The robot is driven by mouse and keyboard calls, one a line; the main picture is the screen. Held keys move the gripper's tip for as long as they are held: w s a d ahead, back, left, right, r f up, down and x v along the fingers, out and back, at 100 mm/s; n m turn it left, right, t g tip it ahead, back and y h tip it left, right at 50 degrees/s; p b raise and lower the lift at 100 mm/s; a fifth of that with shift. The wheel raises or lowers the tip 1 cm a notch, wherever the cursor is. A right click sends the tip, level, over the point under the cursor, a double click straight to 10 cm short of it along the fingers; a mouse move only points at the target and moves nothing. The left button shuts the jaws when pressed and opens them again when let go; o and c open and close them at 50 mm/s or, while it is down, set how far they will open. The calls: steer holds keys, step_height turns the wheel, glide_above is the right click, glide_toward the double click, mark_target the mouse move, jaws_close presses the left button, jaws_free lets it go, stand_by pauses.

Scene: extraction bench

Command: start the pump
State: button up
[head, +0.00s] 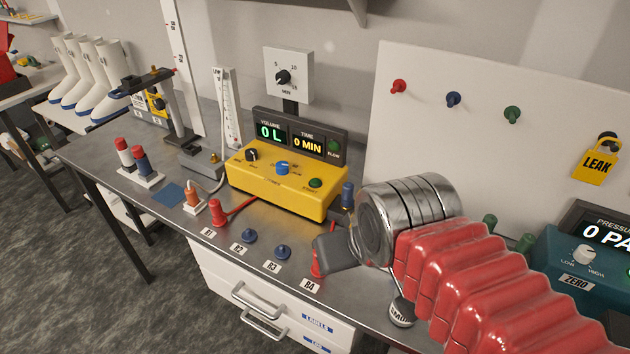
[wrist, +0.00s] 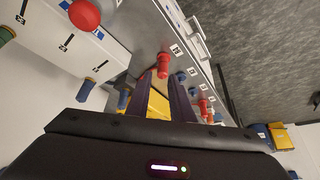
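The yellow pump box (head: 270,183) stands on the metal bench in the head view. Its face has a black knob (head: 252,155), a blue knob (head: 282,168) and a green button (head: 315,183). The display (head: 300,137) above it reads 0 L and 0 MIN, with a dark green flow lamp (head: 334,147). My gripper (head: 322,246) is to the right and in front of the pump, above the red R4 peg (head: 317,268), which it partly covers. In the wrist view my gripper (wrist: 161,77) has its fingers apart, with part of the yellow pump (wrist: 158,104) showing between them.
Blue pegs R2 (head: 250,236) and R3 (head: 283,252) and a red peg at R1 (head: 216,212) line the bench's front. A blue post (head: 347,194) stands right of the pump. A teal pressure gauge (head: 590,262) and a white board (head: 450,150) are to the right.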

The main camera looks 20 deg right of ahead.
jaws_close()
stand_by(1.2)
